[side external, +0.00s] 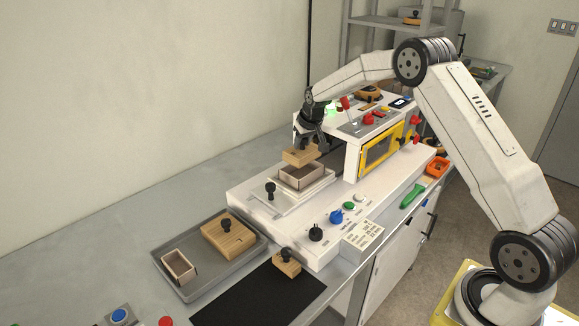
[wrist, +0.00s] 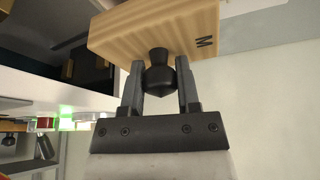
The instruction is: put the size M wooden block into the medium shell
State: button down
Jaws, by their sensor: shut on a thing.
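The size M wooden block (wrist: 205,32) is light wood with a black knob and the letter M on its side. My gripper (wrist: 160,80) is shut on the block's black knob. In the side view, my gripper (side external: 311,138) holds the block (side external: 299,156) above the medium shell (side external: 302,179). The shell is an open-topped, thin-walled box on the machine's white plate. The block looks roughly over the shell's opening, its back left part. I cannot tell the exact gap or alignment.
The white machine (side external: 283,218) has a raised housing with a yellow-framed window (side external: 380,147) to the right of the shell. A grey tray (side external: 189,287) holds a larger knobbed block (side external: 229,239) and a small shell (side external: 179,267).

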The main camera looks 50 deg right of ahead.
aim_at(302, 160)
jog(key=shift+f, duration=3.35)
jog(key=shift+f, duration=0.15)
jog(key=shift+c, duration=1.6)
grip_release()
jog(key=v, duration=1.2)
